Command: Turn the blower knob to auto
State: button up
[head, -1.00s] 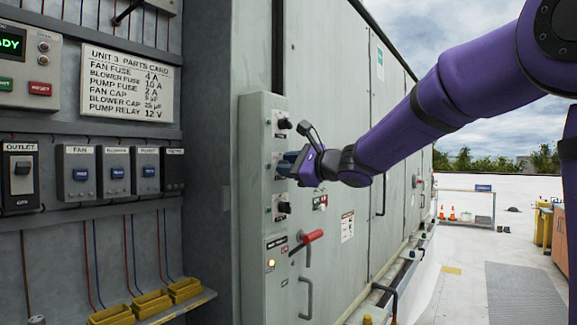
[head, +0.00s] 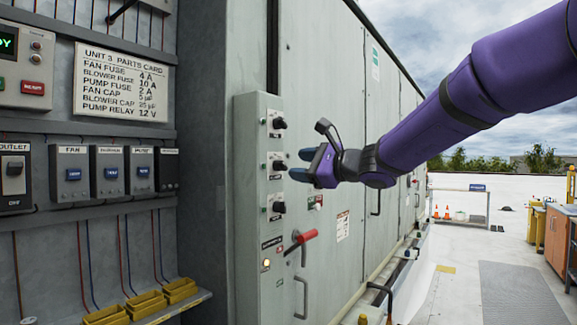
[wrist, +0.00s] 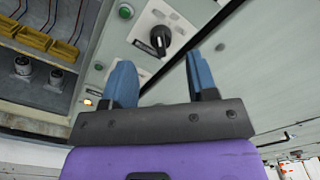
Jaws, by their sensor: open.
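A narrow grey control panel (head: 257,220) carries three black rotary knobs in a column: a top knob (head: 279,123), a middle knob (head: 278,166) and a lower knob (head: 279,207). Their labels are too small to read, so I cannot tell which is the blower knob or its setting. My gripper (head: 300,164), with blue fingers, is open and empty, just right of the middle knob in the head view. In the wrist view, one black knob (wrist: 160,38) on a pale plate lies beyond the gap between the fingers (wrist: 158,65), apart from them.
A red-handled lever (head: 307,236) sticks out low, right of the panel. Left are a parts card (head: 124,82), several switch boxes (head: 72,174) and yellow bins (head: 146,303). Grey cabinet doors (head: 325,120) run back on the right, beside open roof floor (head: 455,285).

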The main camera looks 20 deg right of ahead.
jog(key=shift+v, duration=2.6)
